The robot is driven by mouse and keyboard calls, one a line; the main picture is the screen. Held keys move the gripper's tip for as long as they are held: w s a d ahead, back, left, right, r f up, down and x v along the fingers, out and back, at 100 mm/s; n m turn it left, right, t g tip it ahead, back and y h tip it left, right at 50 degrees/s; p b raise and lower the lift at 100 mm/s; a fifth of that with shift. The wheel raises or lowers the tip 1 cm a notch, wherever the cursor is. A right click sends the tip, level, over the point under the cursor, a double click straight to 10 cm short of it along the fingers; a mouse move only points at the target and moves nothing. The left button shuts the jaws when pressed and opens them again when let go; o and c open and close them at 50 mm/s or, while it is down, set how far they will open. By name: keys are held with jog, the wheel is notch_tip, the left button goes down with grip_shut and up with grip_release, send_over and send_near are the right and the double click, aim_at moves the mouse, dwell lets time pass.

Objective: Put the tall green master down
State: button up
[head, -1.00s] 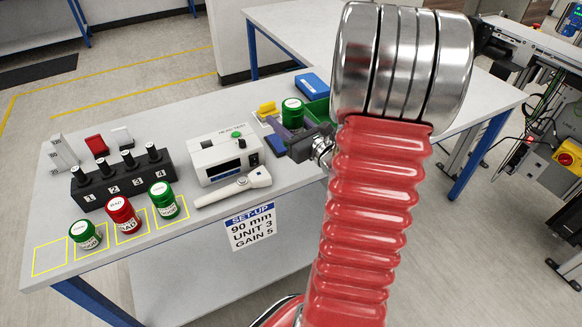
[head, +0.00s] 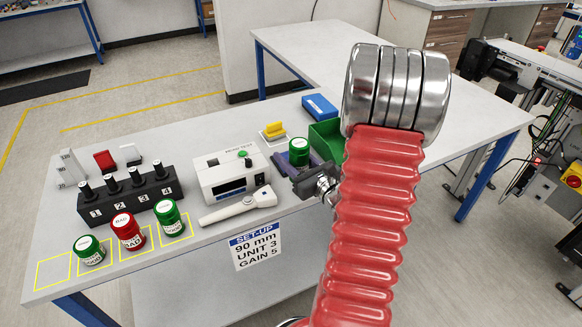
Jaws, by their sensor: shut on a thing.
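My gripper (head: 298,172), with dark jaws, is shut on a green jar (head: 299,150) with a white-marked lid, at the right part of the bench. Its lower part is hidden by the jaws, so I cannot tell its full height or whether it touches the bench. Along the front edge stand a short green jar (head: 89,252), a red jar labelled BAD (head: 127,232) and a taller green jar (head: 169,219), in yellow outlined squares. The leftmost square (head: 53,272) is empty.
A white tester (head: 222,173) and a white handheld probe (head: 237,208) lie left of my gripper. A black block numbered 1 to 4 (head: 127,197) stands further left. A green bin (head: 326,137), a yellow piece (head: 274,130) and a blue box (head: 320,106) are behind my gripper.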

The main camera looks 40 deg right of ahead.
jog(key=shift+f, duration=2.05)
jog(key=shift+f, duration=0.1)
jog(key=o, duration=1.4)
